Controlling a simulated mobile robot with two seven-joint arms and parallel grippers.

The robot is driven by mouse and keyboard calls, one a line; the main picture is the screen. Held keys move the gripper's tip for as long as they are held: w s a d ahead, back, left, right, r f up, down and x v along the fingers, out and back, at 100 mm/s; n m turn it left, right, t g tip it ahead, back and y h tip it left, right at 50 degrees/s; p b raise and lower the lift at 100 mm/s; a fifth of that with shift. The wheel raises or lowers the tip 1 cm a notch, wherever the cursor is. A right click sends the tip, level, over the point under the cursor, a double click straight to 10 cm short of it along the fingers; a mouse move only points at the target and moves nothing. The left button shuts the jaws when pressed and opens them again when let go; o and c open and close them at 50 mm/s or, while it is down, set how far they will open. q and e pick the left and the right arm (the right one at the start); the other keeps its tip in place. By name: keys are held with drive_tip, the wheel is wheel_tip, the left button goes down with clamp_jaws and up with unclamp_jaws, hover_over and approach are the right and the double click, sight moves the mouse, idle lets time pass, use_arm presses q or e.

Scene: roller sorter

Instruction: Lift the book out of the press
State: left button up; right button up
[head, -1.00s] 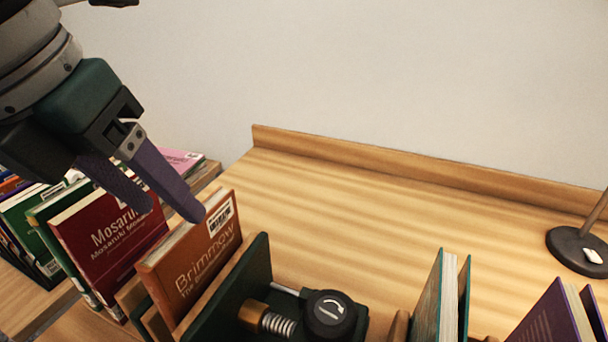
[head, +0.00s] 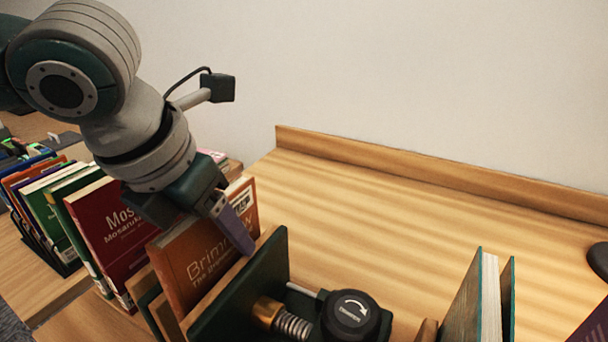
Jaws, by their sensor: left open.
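The orange-brown book "Brimmow" (head: 188,262) stands upright, slightly tilted, in the press. The press has a dark green plate (head: 262,290), a spring screw and a round black knob (head: 352,313). My left gripper (head: 232,234) is open at the upper part of the book. One purple finger lies across the cover side facing the press plate. The other finger is hidden, so I cannot tell whether it is behind the book or touching it. My right gripper is not in view.
A green book (head: 474,300) stands open-sided at the right. The wooden table (head: 410,220) behind the press is clear up to its back ledge.

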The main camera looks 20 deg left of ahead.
use_arm(q)
clamp_jaws()
idle(0.5)
drive_tip(key=shift+d+r+p, duration=0.15)
drive_tip(key=shift+d+p, duration=0.15)
drive_tip(key=shift+p, duration=0.35)
idle(1.1)
wheel_tip(320, 180, up, 14)
drive_tip(key=p, duration=1.6)
